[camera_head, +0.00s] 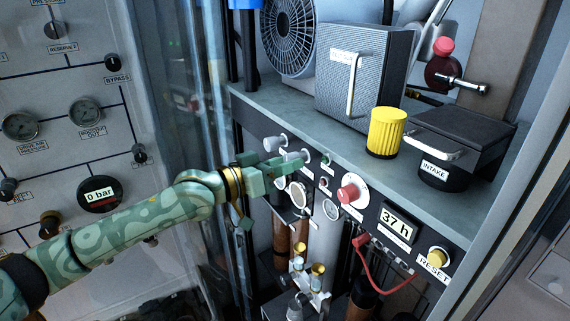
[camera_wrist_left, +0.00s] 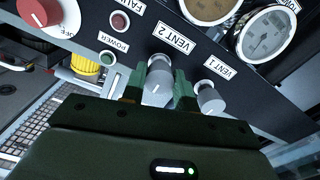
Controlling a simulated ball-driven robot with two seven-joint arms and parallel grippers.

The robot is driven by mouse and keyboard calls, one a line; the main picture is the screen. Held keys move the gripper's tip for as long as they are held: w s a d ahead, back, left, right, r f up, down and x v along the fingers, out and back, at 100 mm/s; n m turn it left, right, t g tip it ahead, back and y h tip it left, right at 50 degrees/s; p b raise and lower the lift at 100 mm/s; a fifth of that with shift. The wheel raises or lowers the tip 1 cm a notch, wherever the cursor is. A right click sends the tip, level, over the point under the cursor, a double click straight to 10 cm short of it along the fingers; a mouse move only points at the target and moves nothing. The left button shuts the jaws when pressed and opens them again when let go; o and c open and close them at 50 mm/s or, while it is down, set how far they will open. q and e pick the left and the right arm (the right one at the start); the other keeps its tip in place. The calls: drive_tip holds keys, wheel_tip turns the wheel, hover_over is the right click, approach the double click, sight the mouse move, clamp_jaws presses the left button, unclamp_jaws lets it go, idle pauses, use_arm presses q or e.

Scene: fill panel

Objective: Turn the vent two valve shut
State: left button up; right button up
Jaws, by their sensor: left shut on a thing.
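The vent two valve is a grey knob (camera_wrist_left: 158,84) on the dark panel strip, beside its "VENT 2" label (camera_wrist_left: 172,40) in the left wrist view. My left gripper (camera_wrist_left: 158,90) has one finger on each side of this knob and is shut on it. A small pale mark shows on the knob; I cannot tell its exact setting. In the head view my left gripper (camera_head: 285,165) reaches the panel from the left, and its fingers partly hide the knob. My right gripper is not in view.
The vent one knob (camera_wrist_left: 210,99) is close beside the gripper. A red knob (camera_head: 352,193), an hour display (camera_head: 397,224) and a yellow reset button (camera_head: 437,257) lie to the right. A yellow ribbed filter (camera_head: 386,133) stands on the shelf above. A red cable (camera_head: 378,270) hangs below.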

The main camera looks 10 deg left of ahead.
use_arm(q)
drive_tip(key=shift+f, duration=0.25)
drive_tip(key=o, duration=1)
drive_tip(key=shift+r, duration=0.1)
drive_tip(key=shift+s+a+r, duration=0.1)
drive_tip(key=p+v, duration=0.2)
drive_tip(key=v, duration=1.4)
drive_tip(key=shift+s, duration=0.1)
